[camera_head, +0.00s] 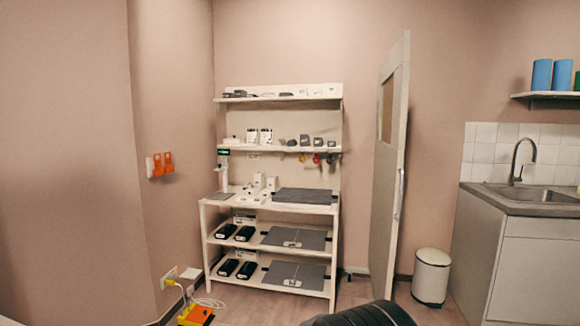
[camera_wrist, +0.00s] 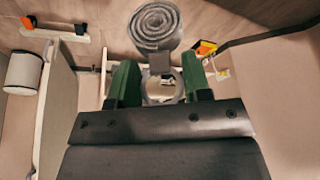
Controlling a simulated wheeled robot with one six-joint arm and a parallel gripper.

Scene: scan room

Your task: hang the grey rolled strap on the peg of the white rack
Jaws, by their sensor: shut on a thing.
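In the wrist view, my gripper (camera_wrist: 161,86) has two green fingers, shut on the grey rolled strap. The strap's spiral roll (camera_wrist: 156,26) shows beyond the fingertips, and a narrower grey part runs from it down between the fingers. The white rack (camera_head: 271,150) stands against the back wall in the head view, away from my gripper. Small hanging things (camera_head: 316,158) show under the right part of its middle shelf. The pegs there are too small to make out. My gripper and the strap do not show in the head view.
A partly open door (camera_head: 388,170) stands right of the rack, with a white bin (camera_head: 432,277) beside it. A sink counter (camera_head: 525,200) is at the far right. An orange and yellow device (camera_head: 196,313) with a cable lies on the floor at the left.

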